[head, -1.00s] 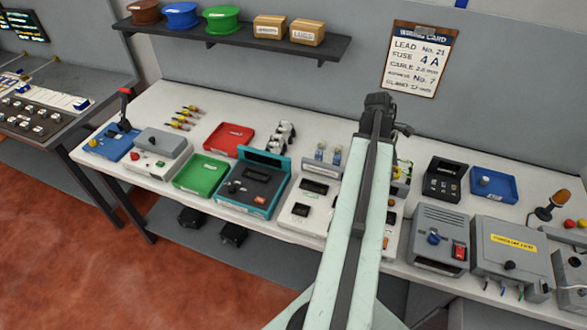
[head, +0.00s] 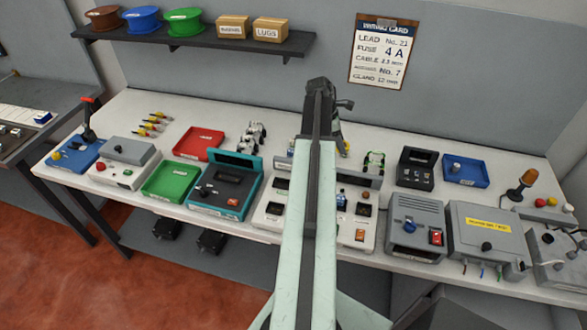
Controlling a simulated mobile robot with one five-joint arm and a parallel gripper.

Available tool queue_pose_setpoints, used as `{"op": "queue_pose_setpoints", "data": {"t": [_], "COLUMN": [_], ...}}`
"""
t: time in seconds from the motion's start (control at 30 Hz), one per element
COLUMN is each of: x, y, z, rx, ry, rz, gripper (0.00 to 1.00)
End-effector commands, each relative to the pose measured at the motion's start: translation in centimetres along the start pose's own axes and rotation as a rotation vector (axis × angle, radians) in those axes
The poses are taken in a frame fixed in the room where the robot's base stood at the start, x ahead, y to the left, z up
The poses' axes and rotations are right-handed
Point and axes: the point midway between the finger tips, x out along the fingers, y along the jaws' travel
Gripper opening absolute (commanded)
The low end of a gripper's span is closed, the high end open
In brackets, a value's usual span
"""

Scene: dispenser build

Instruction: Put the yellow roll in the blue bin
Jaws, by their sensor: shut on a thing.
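My gripper (head: 339,136) is over the middle of the bench, mostly hidden behind my own arm. It is shut, and a small sliver of yellow, apparently the yellow roll (head: 347,147), shows at its fingertips. The rest of the roll is hidden. The blue bin (head: 481,176) is a shallow open tray at the back right of the bench, with a small grey-blue round thing in it. My gripper is left of this bin, apart from it.
A black box (head: 416,168) stands just left of the blue bin, and a green-ringed stand (head: 375,160) is nearer my gripper. A grey box with a red switch (head: 418,222) is in front. Red (head: 199,142) and green (head: 171,182) trays lie to the left.

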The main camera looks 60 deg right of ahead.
Motion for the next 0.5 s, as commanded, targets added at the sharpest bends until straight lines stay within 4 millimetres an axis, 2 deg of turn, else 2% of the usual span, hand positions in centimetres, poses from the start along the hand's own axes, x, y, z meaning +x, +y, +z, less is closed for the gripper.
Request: {"op": "queue_pose_setpoints", "data": {"t": [0.17,0.4,0.5], "x": [0.7,5.4,6.3], "y": [0.2,0.2,0.2], "z": [-0.3,-2.2,-2.5], "rx": [-0.007,-0.006,-0.006], "ry": [-0.001,0.000,-0.001], "rz": [0.004,0.003,0.003], "gripper": [0.10,0.10,0.10]}}
